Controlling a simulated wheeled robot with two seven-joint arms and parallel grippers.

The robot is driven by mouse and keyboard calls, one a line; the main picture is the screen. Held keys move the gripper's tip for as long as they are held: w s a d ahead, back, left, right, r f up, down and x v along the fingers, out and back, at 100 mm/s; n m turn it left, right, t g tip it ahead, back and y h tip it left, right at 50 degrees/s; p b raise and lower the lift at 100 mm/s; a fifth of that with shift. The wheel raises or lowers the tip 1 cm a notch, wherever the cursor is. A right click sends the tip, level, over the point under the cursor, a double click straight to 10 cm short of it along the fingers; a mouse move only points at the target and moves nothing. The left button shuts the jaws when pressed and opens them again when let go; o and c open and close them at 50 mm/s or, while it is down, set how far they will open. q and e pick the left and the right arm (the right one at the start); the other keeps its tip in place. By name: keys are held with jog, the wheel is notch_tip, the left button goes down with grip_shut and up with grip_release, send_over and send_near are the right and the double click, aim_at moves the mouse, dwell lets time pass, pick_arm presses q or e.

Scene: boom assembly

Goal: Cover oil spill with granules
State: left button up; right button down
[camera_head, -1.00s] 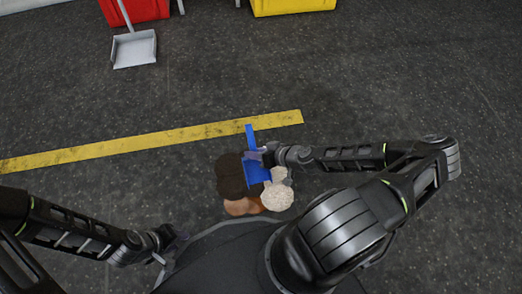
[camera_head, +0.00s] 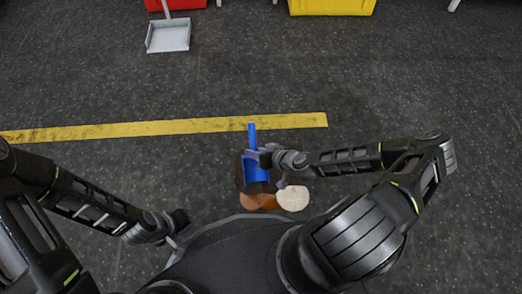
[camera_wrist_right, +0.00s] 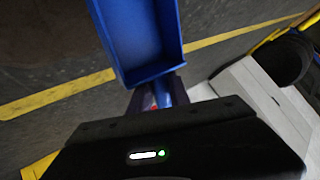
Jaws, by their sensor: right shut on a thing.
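My right gripper (camera_head: 265,155) is shut on the handle of a blue scoop (camera_head: 256,170), in front of my body. In the right wrist view the scoop's tray (camera_wrist_right: 140,40) extends up and away from the gripper, and no granules show in the visible part. Around and below the scoop are a dark brown patch (camera_head: 240,180), an orange-brown round shape (camera_head: 257,202) and a pale speckled round shape (camera_head: 292,198). I cannot tell which is granules or oil. My left gripper (camera_head: 178,222) is low at the left, apart from these; its jaws are unclear.
A yellow line (camera_head: 180,127) crosses the dark floor. A grey dustpan (camera_head: 168,37) stands at the back, near a red box (camera_head: 185,4) and a yellow box (camera_head: 332,6). The right wrist view shows a white surface (camera_wrist_right: 285,105) and a dark round thing (camera_wrist_right: 284,62). Floor beyond the line is mostly clear.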

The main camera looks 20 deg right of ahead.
jog(key=shift+w+a, duration=0.3)
jog(key=shift+a, duration=0.65)
dwell(0.5)
